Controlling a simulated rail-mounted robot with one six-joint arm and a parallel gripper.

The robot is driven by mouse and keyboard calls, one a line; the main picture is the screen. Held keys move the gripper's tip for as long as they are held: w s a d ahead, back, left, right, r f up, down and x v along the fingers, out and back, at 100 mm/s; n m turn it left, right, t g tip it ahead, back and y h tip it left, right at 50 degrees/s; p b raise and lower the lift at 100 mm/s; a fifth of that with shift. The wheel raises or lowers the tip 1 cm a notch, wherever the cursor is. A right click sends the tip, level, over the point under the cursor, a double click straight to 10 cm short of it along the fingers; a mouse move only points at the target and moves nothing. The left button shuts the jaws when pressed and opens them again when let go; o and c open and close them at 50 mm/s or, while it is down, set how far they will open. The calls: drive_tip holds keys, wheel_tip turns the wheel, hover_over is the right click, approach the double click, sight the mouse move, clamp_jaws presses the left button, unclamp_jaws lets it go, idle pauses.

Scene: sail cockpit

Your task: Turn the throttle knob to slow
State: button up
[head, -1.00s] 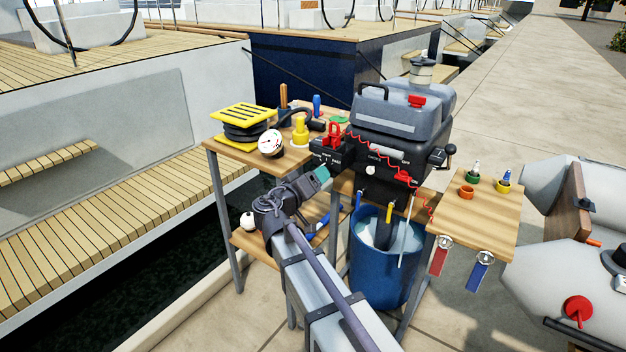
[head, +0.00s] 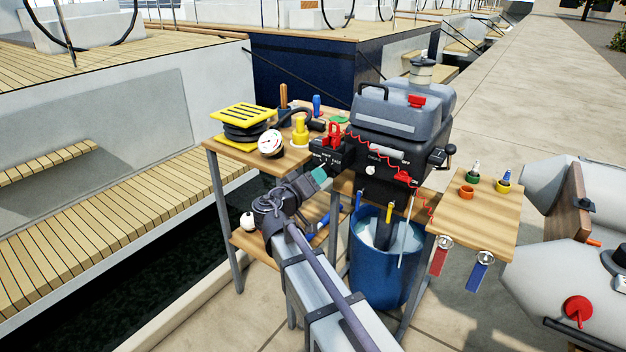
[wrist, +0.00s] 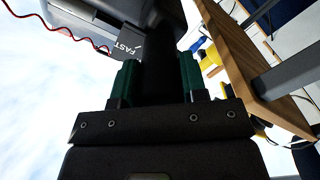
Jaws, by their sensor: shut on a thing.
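My gripper (head: 321,174) is at the front of the black throttle panel (head: 328,152), at the left of the grey outboard motor. In the wrist view, my green-padded fingers (wrist: 158,82) are shut on a black knob (wrist: 160,60) that runs between them. A white FAST label (wrist: 128,48) with a tick mark shows on the panel left of the knob. The SLOW label does not show in the wrist view. The knob's pointer is too dark to make out. In the head view my gripper hides the knob.
The outboard motor (head: 398,125) has a red coiled cord (head: 385,170) hanging in front. A wooden bench (head: 480,210) and a blue bucket (head: 385,270) stand below and to the right. A yellow-topped stack (head: 243,117) and a white gauge (head: 270,144) sit on the left bench.

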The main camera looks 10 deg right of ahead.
drive_tip(key=n, duration=0.4)
drive_tip(key=shift+n, duration=1.8)
drive_tip(key=o, duration=0.9)
drive_tip(key=shift+s, duration=0.1)
drive_tip(key=v, duration=1)
drive_tip(key=shift+s+a, duration=0.2)
drive_tip(key=shift+a, duration=0.15)
